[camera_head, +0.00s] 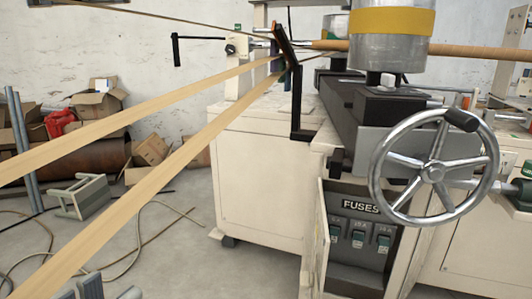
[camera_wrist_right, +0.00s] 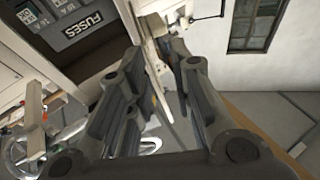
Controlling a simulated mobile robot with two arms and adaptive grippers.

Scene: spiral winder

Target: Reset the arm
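The winder carries a black crank-shaped arm (camera_head: 297,92), standing upright with its lower end bent sideways, beside the paper strips. A second thin black crank handle (camera_head: 176,50) hangs at the upper left. I cannot tell which one the task calls the arm. My right gripper (camera_wrist_right: 156,62) is open in the right wrist view, with nothing between its fingers.
A large silver handwheel (camera_head: 433,168) and a fuse box (camera_head: 358,240) are at the right. Tan paper strips (camera_head: 120,130) cross the left side diagonally. Cardboard boxes (camera_head: 98,100), a tipped stool (camera_head: 80,196) and loose cables lie on the floor at left.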

